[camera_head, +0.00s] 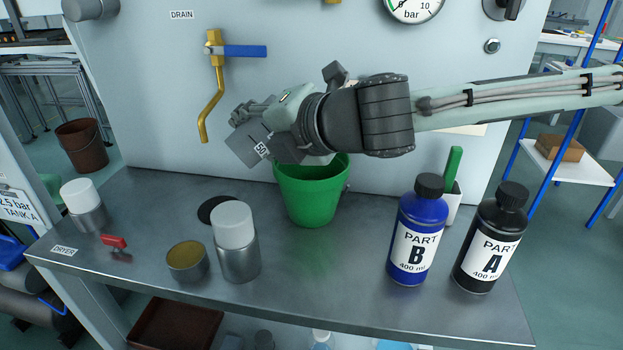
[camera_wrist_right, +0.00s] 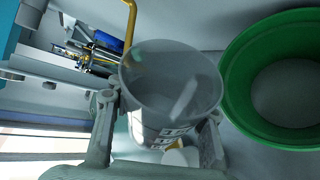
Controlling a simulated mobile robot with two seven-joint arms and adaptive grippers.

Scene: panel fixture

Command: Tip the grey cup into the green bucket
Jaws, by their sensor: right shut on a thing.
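The grey cup (camera_head: 246,148), with a white label reading 50, is held tilted in my right gripper (camera_head: 256,122), above and left of the bucket's rim. In the wrist view the fingers are on both sides of the cup (camera_wrist_right: 170,90), and its mouth faces the camera. A pale streak shows inside it; I cannot tell what it is. The green bucket (camera_head: 312,192) stands upright on the bench, partly hidden behind my right wrist. My left gripper is not in view.
On the metal bench (camera_head: 330,290) stand a white-capped canister (camera_head: 237,245), an open tin (camera_head: 187,261), blue bottle B (camera_head: 414,235) and black bottle A (camera_head: 489,240). A brass drain pipe (camera_head: 211,100) with a blue lever juts from the panel. The bench in front of the bucket is clear.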

